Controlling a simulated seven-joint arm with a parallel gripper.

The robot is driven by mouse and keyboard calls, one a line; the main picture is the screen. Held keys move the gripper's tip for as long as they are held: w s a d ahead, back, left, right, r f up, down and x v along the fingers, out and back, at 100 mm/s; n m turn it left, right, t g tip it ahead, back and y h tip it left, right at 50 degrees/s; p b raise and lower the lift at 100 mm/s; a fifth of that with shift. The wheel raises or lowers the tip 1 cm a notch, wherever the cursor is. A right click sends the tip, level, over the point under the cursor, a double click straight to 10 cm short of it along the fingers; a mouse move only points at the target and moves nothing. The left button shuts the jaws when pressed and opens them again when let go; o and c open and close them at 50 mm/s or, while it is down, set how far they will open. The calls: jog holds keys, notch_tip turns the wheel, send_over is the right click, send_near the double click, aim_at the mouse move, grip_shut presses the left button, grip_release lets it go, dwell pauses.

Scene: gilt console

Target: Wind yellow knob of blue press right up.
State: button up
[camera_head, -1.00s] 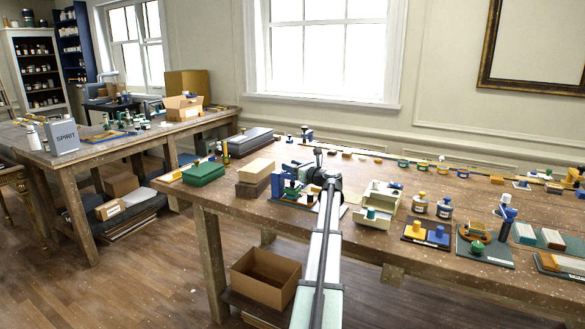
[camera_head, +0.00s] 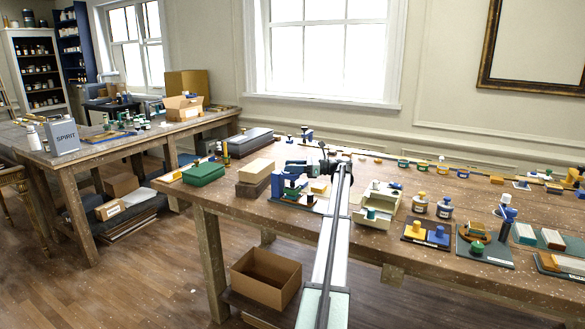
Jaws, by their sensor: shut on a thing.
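The blue press (camera_head: 278,187) stands upright on its base on the near wooden table, left of my arm. My gripper (camera_head: 293,166) is at the top of the press, reaching in from the right. It is shut, and its jaws are at the place of the yellow knob. The knob itself is hidden or too small to make out between the jaws. A small yellow piece (camera_head: 318,187) shows low beside the press, under my wrist.
A cream box with a drawer (camera_head: 378,205) stands close to the right of my arm. A brown block stack (camera_head: 255,175) and a green box (camera_head: 204,174) stand to the left. Small bottles (camera_head: 420,203) stand further right. An open carton (camera_head: 265,277) is below the table.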

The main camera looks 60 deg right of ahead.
jog(key=shift+f+n+g+y, duration=0.1)
jog(key=shift+n+g+y, duration=0.8)
jog(key=shift+y, duration=0.5)
jog(key=o, duration=1)
jog(key=shift+c, duration=0.2)
jog(key=v, duration=0.7)
jog(key=shift+s+d, duration=0.2)
